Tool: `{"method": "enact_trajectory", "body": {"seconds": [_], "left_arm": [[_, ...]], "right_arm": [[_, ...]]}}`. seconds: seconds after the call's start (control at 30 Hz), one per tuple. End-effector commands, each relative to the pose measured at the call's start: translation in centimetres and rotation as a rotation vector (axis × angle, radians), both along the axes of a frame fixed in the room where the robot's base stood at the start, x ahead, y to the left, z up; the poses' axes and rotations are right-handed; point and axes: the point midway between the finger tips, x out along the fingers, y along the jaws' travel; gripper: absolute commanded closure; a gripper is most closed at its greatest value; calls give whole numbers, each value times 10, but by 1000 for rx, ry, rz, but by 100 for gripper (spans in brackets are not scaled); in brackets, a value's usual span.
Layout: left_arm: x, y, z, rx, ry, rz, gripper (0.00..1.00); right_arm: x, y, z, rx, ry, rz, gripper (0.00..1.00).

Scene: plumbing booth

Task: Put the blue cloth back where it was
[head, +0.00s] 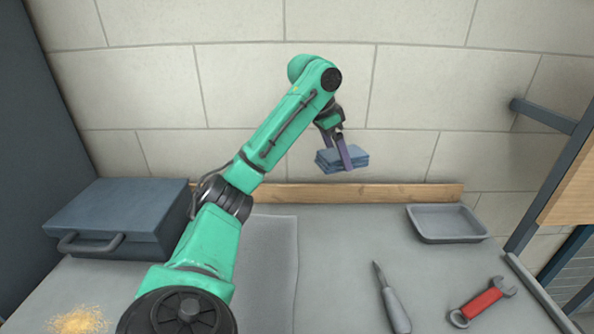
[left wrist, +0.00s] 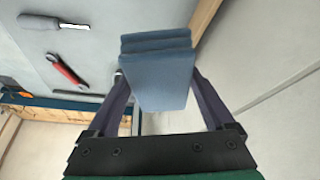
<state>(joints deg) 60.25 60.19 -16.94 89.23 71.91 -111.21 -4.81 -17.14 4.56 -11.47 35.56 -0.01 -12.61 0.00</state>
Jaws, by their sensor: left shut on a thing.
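The blue cloth (head: 341,158) is a folded, layered stack held in the air above the back of the bench, in front of the tiled wall. My left gripper (head: 344,152) is shut on it, with one finger showing across the near side of the cloth. In the left wrist view the cloth (left wrist: 158,70) sits between the two fingers of the left gripper (left wrist: 160,95), with the bench beyond it. My right gripper is not in view.
A blue-grey toolbox (head: 120,215) stands at the left. A grey mat (head: 270,265) lies mid-bench, partly behind my arm. A screwdriver (head: 393,298), red wrench (head: 482,301) and empty grey tray (head: 447,223) are at the right. A wooden strip (head: 390,193) runs along the back.

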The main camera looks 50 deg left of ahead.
Motion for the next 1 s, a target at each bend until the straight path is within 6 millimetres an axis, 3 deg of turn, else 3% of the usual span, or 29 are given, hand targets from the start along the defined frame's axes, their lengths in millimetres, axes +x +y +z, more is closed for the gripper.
{"method": "enact_trajectory", "body": {"seconds": [0.17,0.27,1.0], "left_arm": [[-4,4,1,0,0,22,65],[-5,5,-11,2,4,24,65],[-5,4,-147,2,3,21,65]], "right_arm": [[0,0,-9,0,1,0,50],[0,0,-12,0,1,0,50],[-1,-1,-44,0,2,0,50]]}}
